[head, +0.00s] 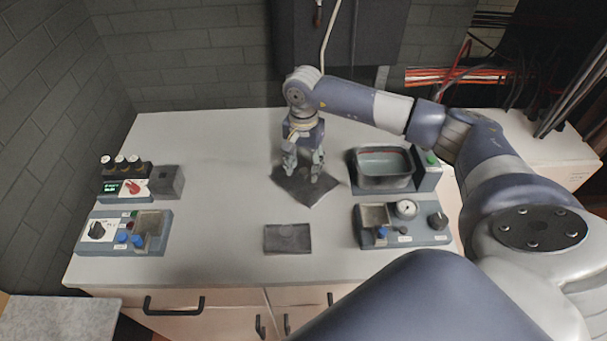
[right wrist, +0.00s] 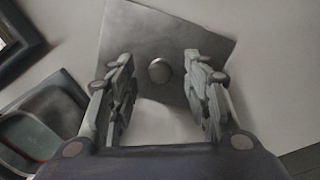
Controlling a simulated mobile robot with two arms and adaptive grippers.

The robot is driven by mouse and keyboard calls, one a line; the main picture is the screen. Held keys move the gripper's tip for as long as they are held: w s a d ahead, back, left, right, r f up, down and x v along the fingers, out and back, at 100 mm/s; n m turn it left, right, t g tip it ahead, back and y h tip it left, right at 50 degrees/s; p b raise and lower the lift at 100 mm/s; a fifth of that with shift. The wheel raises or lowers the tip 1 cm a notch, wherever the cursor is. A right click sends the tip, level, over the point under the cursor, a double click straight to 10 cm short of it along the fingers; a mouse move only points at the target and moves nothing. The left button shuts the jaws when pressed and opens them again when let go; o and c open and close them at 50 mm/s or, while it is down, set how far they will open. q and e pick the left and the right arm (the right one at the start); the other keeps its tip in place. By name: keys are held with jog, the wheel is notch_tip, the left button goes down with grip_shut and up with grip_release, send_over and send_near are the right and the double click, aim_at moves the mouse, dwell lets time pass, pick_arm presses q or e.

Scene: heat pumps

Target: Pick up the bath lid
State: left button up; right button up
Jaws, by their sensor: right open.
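The bath lid (head: 312,194) is a dark grey, flat, square plate lying turned at an angle on the table, left of the open bath (head: 383,167). In the right wrist view the lid (right wrist: 205,48) shows a round knob (right wrist: 160,70) at its middle. My right gripper (head: 304,174) points down over the lid, partly covering it in the head view. Its two fingers (right wrist: 160,95) are apart, one on each side of the knob in the right wrist view, with nothing between them held. Whether the fingertips touch the lid I cannot tell. My left gripper is not in view.
A dark rectangular tray (head: 288,239) lies near the table's front. A gauge unit (head: 403,224) stands at the front right. Two control units (head: 125,232) stand at the left.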

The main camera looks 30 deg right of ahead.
jog(key=shift+f, duration=0.9)
grip_shut()
jog(key=shift+r, duration=0.1)
